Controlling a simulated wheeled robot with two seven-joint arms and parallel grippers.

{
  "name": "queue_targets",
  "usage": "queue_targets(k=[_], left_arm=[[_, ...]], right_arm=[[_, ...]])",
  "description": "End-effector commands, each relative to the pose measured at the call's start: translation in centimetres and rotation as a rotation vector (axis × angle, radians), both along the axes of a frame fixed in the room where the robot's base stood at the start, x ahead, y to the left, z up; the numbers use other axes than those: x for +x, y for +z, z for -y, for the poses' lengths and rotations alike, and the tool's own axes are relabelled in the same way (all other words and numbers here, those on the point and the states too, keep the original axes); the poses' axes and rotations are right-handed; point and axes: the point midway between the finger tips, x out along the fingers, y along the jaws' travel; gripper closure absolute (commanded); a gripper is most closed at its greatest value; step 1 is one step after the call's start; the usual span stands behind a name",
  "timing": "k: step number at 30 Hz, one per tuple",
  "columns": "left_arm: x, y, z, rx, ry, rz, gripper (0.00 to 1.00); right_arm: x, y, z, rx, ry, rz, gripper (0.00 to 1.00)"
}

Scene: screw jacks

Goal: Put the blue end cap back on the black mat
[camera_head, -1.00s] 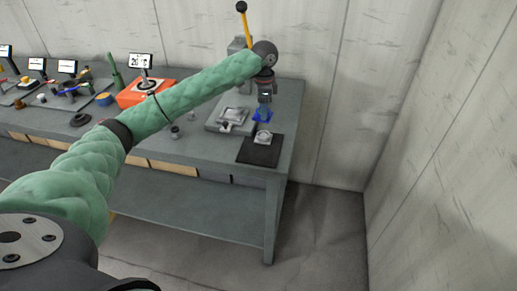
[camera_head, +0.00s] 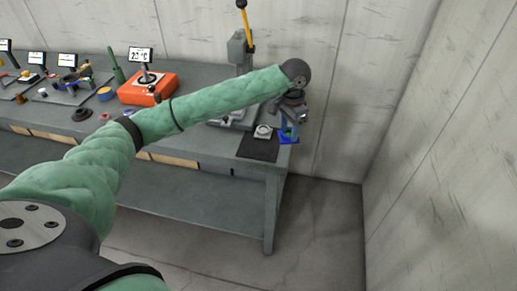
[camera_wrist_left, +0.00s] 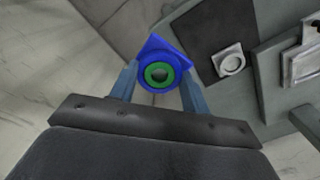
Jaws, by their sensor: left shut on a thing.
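The blue end cap (camera_head: 288,137) has a square blue flange and a green ring around a dark centre. It shows clearly in the left wrist view (camera_wrist_left: 148,82). My left gripper (camera_head: 290,126) is shut on it, with one finger on each side in the left wrist view (camera_wrist_left: 160,85). The cap is held in the air to the right of the black mat (camera_head: 257,150), by the table's right edge. The mat also shows in the left wrist view (camera_wrist_left: 203,35). My right gripper is not in view.
A silver square part with a round opening (camera_head: 263,131) sits on the mat, toward its back. A grey fixture (camera_head: 236,117) stands behind the mat, partly hidden by my arm. An orange device (camera_head: 148,90) stands farther left. The mat's front is bare.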

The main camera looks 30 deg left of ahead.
Motion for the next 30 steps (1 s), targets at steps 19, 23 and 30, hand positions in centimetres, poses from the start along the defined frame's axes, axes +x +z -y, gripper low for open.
queue_targets(k=[19, 23, 30], left_arm=[[0.9, -4.9, -8.9, 0.002, 0.049, -0.003, 0.85], [1.2, -6.0, -10.6, 0.001, 0.048, -0.001, 0.85], [1.2, -7.2, -11.7, 0.000, 0.045, 0.000, 0.85]], right_arm=[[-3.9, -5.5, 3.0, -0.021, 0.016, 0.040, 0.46], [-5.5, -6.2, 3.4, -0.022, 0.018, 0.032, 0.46], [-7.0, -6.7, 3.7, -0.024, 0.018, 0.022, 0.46]])
